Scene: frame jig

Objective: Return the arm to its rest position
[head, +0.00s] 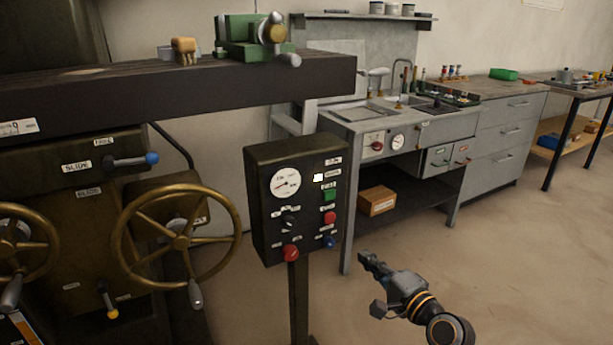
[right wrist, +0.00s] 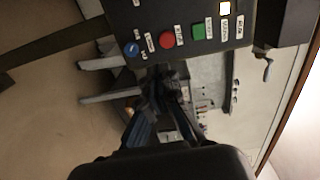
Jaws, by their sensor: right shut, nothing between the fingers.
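My right gripper (head: 368,260) is in the lower middle of the head view, right of the control box and in front of the bench's open floor. Its fingers are closed together with nothing between them. The gripper also shows in the right wrist view (right wrist: 165,90), with its dark fingers near the control box's buttons in the picture; the gap between them cannot be judged. The black control box (head: 262,215) stands on a post with a dial, a green button, red buttons and a blue button. My left gripper is not in view.
A machine with two brass handwheels (head: 127,243) fills the left, under a dark beam (head: 330,78) carrying a green vise (head: 240,30). A grey sink bench (head: 462,132) with a cardboard box (head: 377,200) on its lower shelf stands behind. The floor at right (head: 540,270) is clear.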

